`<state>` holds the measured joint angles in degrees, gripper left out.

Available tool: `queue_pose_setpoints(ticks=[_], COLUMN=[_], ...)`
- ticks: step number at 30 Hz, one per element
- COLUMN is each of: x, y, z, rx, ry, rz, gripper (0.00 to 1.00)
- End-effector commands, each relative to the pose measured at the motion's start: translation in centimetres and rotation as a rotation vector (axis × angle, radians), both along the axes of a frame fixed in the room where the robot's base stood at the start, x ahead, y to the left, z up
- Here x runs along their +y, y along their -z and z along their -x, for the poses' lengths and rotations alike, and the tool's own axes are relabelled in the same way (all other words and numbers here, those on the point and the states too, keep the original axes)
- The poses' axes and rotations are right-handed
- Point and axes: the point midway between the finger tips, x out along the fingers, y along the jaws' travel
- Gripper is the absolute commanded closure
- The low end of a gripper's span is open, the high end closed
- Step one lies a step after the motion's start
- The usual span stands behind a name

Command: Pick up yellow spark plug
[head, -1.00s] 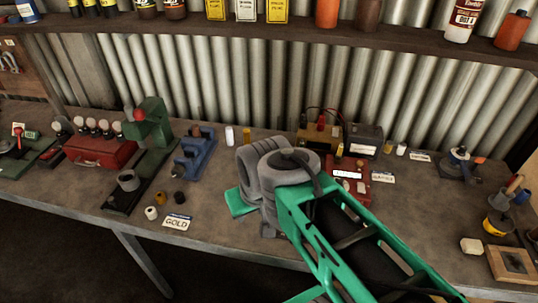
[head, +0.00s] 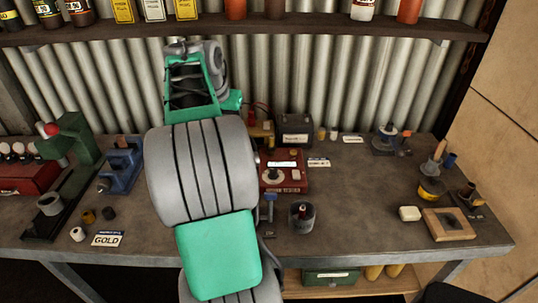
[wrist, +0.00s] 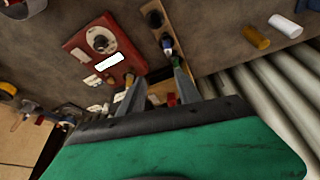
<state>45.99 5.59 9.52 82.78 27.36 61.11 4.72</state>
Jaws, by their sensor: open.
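I cannot tell for sure which item is the yellow spark plug. My gripper (wrist: 155,72) is open in the wrist view, its two fingers apart, with nothing clearly held. Beyond its fingertips lies a narrow wooden board (wrist: 157,17) with small dark and metallic fittings. Another small yellow cylinder (head: 321,133) stands right of the black battery in the head view. My arm hides my fingers in the head view.
A red tester box (head: 283,172) lies close to my fingers. The black battery (head: 296,131) stands near the corrugated wall (head: 330,70). A shelf (head: 270,31) with bottles hangs above.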

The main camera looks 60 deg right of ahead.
Motion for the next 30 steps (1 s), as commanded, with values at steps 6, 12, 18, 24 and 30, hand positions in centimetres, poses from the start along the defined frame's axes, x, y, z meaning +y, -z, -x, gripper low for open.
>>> queue_pose_setpoints(ticks=[6,12,18,24,30], x=[-9.6,-10.7,-11.8,-12.4,-12.4], y=[2.4,4.7,7.8,9.3,9.3], z=[7.5,7.8,7.6,7.6,7.6], rx=[-0.019,-0.019,-0.018,-0.02,-0.021], ry=[0.318,0.326,0.324,0.323,0.322], rz=[0.005,0.005,0.003,0.007,0.006], gripper=[0.6,0.6,0.6,0.6,0.65])
